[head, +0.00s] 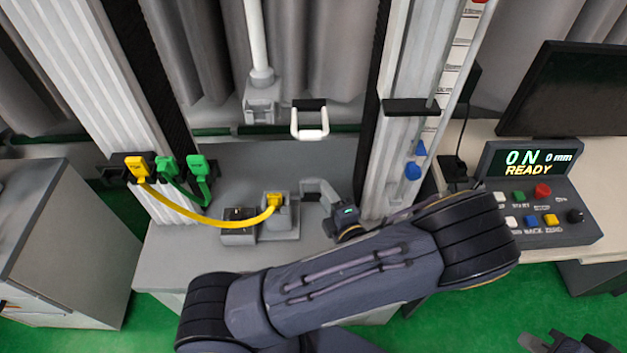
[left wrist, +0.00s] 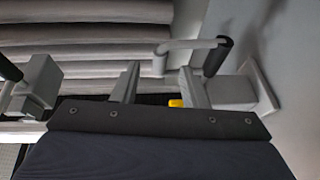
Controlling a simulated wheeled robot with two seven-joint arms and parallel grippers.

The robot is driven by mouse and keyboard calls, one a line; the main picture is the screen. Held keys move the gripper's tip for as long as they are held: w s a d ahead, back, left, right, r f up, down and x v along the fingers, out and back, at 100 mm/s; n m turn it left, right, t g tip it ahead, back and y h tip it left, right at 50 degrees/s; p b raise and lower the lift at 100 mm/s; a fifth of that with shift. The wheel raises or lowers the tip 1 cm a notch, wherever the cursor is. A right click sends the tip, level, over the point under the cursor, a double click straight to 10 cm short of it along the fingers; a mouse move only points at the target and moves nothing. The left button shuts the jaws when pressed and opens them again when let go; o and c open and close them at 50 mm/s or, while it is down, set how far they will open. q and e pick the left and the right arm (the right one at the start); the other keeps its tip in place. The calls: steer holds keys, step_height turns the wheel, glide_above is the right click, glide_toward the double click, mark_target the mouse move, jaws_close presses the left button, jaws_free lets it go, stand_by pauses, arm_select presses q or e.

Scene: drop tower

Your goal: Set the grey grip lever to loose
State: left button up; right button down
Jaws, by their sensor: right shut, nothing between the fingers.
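The grey grip lever (head: 318,184) is a bent bar with a black grip beside the lower grey fixture (head: 282,222). It also shows in the left wrist view (left wrist: 190,44), its black grip (left wrist: 217,57) to the right. My left gripper (head: 335,217) is at the lever's right side in the head view, partly hidden by my arm. In the left wrist view its fingers (left wrist: 158,88) are apart. One end of the bar appears between them; contact cannot be told. My right gripper (head: 570,343) is shut and empty at the bottom right edge, partly cut off.
A white handle (head: 296,126) with a black bar is higher up, near the upper grey block (head: 262,105). A yellow cable (head: 205,218) runs to a plug on the fixture. Tall columns flank the grey base (head: 180,258).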

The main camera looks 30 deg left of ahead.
mark_target(316, 179)
arm_select(q)
steer(key=x, duration=0.7)
steer(key=shift+s+p, duration=0.1)
steer(key=shift+p, duration=0.3)
jaws_close()
